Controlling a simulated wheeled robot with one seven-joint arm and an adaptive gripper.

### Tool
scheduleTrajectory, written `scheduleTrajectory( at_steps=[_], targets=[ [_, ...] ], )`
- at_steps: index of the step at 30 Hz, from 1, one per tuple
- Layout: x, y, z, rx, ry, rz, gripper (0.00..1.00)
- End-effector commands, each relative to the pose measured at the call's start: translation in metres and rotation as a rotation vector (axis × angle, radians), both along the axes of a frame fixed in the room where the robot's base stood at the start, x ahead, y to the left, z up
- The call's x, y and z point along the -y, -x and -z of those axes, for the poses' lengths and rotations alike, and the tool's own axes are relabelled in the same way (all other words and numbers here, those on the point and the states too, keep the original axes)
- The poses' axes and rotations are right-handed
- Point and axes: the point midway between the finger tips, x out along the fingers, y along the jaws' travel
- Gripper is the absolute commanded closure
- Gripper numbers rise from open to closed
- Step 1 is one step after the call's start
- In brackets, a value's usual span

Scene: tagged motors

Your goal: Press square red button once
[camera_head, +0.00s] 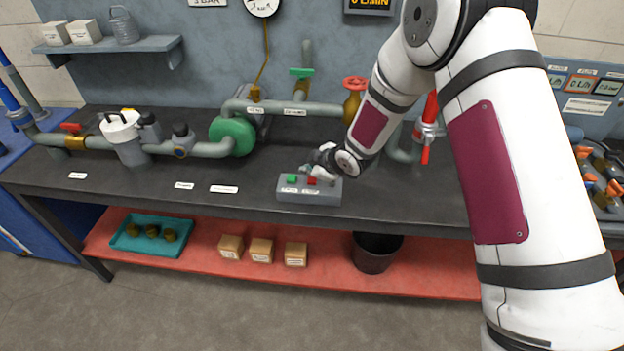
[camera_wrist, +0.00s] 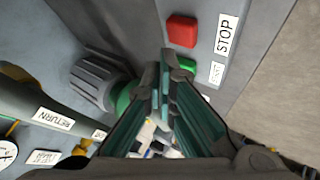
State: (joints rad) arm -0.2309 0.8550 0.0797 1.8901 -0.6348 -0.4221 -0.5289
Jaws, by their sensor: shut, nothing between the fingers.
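In the wrist view the red button (camera_wrist: 181,31) is beside a STOP label (camera_wrist: 226,34), with the green button (camera_wrist: 187,66) partly hidden behind the fingertips. My gripper (camera_head: 306,169) is shut and empty, just above and behind the box near the buttons. In the wrist view its closed fingertips (camera_wrist: 160,75) appear below the red button and apart from it. The exact height above the box cannot be told.
The bench front left of the box is clear apart from flat labels. A shelf (camera_head: 108,46) hangs at upper left.

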Motion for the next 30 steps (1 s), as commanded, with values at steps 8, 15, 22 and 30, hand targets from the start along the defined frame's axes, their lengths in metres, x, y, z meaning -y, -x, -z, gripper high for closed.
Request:
scheduleTrajectory(
  at_steps=[8,15,22,30],
  targets=[
    [0.0,0.0,-0.026,0.003,0.0,0.0,1.0],
    [0.001,0.0,-0.045,0.002,0.0,0.0,1.0],
    [0.0,0.0,-0.047,0.0,0.0,0.0,1.0],
    [0.0,0.0,-0.047,0.001,0.0,0.001,1.0]
  ],
)
